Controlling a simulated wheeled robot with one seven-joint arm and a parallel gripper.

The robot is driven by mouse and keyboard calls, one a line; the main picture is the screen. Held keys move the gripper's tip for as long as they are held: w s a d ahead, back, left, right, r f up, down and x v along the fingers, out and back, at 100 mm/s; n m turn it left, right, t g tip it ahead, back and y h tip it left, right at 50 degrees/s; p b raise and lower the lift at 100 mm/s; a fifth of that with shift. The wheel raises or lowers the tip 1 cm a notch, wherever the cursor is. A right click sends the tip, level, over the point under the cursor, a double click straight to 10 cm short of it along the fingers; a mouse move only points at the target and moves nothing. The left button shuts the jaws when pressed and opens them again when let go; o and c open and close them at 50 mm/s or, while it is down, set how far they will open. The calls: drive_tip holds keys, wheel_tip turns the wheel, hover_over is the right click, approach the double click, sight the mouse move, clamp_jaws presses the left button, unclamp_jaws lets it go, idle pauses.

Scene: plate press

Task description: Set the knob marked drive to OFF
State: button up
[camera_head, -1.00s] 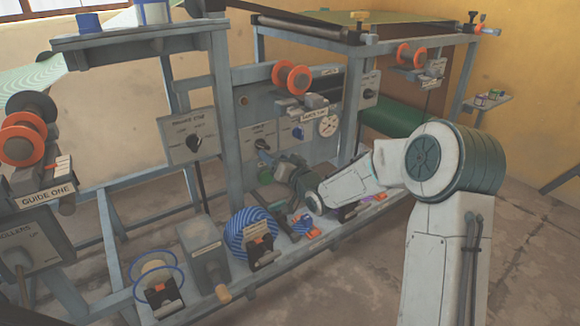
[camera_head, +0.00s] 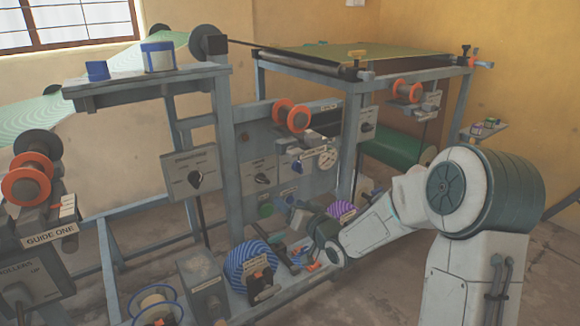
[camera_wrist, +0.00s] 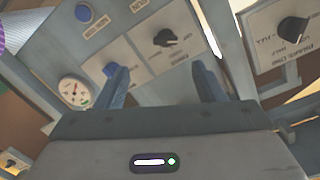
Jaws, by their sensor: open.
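A black knob (camera_head: 262,179) sits on a pale labelled plate on the machine's front panel. Its lettering is too small to read, so I cannot confirm that it says drive. What looks like the same knob shows in the wrist view (camera_wrist: 168,37), on a plate that appears upside down. My gripper (camera_wrist: 160,72) is open and empty, its two blue-grey fingers on either side of and below this knob in the picture, apart from it. In the head view my gripper (camera_head: 284,206) is just below and right of the knob. The knob's setting cannot be read.
A blue knob (camera_wrist: 110,70) lies close by the left finger in the wrist view, with a dial gauge (camera_wrist: 72,90) beyond it. Another black knob (camera_head: 196,180) is on a larger plate to the left. Striped rolls (camera_head: 250,268) stand on the low rail below.

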drive_tip(key=s+d+r+g+h+p, duration=0.3)
drive_tip(key=s+d+r+h+p, duration=0.3)
drive_tip(key=r+p, duration=0.35)
drive_tip(key=s+d+r+g+h+p, duration=0.3)
drive_tip(key=s+d+r+h+p, duration=0.15)
drive_tip(key=s+r+p, duration=0.45)
drive_tip(key=s+d+r+g+p, duration=0.1)
drive_tip(key=s+r+g+p, duration=0.1)
drive_tip(key=s+r+p, duration=0.3)
drive_tip(key=s+d+r+m+g+y+p, duration=0.1)
drive_tip(key=s+d+r+g+p, duration=0.1)
drive_tip(key=s+r, duration=0.5)
drive_tip(key=s+g+p, duration=0.1)
drive_tip(key=s+p, duration=0.1)
drive_tip(key=s, duration=0.4)
drive_tip(key=shift+s+g+p, duration=0.3)
drive_tip(key=shift+s+p, duration=0.1)
drive_tip(key=shift+d, duration=0.1)
